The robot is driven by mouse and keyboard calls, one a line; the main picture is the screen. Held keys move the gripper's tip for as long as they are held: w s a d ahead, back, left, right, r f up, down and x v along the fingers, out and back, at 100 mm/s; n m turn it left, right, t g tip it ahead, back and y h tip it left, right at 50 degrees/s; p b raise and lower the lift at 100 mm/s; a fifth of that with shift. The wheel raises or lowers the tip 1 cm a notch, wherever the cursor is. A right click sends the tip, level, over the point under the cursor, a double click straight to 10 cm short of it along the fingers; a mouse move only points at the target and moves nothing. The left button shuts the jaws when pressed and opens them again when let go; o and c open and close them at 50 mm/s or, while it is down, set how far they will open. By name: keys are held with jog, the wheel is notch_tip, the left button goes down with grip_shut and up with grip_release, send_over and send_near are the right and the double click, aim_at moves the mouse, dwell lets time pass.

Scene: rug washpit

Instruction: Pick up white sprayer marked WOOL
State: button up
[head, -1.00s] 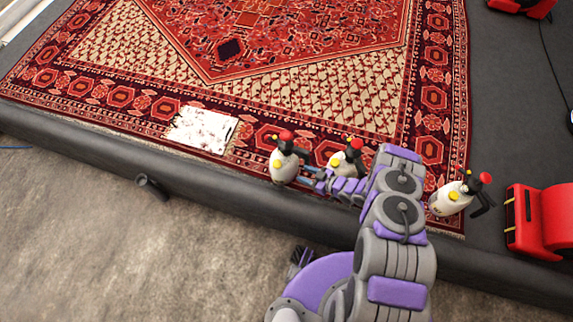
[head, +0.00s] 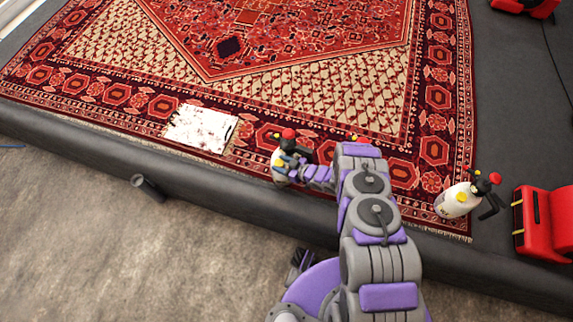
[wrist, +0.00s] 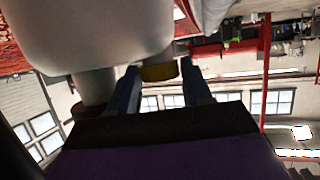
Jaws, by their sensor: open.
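A white sprayer (head: 277,168) with a red cap, black head and yellow knob stands at the rug's near edge. No readable label shows on it. My gripper (head: 286,166) is open at its right front side, overlapping it in the head view. In the wrist view, a white body (wrist: 90,30) fills the upper left, and a yellow knob (wrist: 160,71) shows between the open fingers (wrist: 161,82). Contact cannot be told. Another sprayer is almost wholly hidden behind my arm. A third white sprayer (head: 456,202) stands tilted in view at right, its dark marking too small to read.
The patterned rug (head: 290,98) lies on a dark raised platform (head: 90,140) with a drop at its near edge. A white patch (head: 200,130) lies on the rug at left. A red machine (head: 545,222) stands at right. The grey floor in front is mostly clear.

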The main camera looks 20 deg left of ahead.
jog(key=shift+a+f, duration=0.15)
jog(key=shift+a, duration=0.2)
jog(key=shift+d+r, duration=0.2)
jog(key=shift+d, duration=0.35)
jog(key=c, duration=0.6)
jog(key=shift+a+f, duration=0.1)
jog(key=shift+a, duration=0.3)
grip_shut()
jog(key=shift+d, duration=0.3)
jog(key=shift+w+a, duration=0.1)
jog(key=shift+a, duration=0.05)
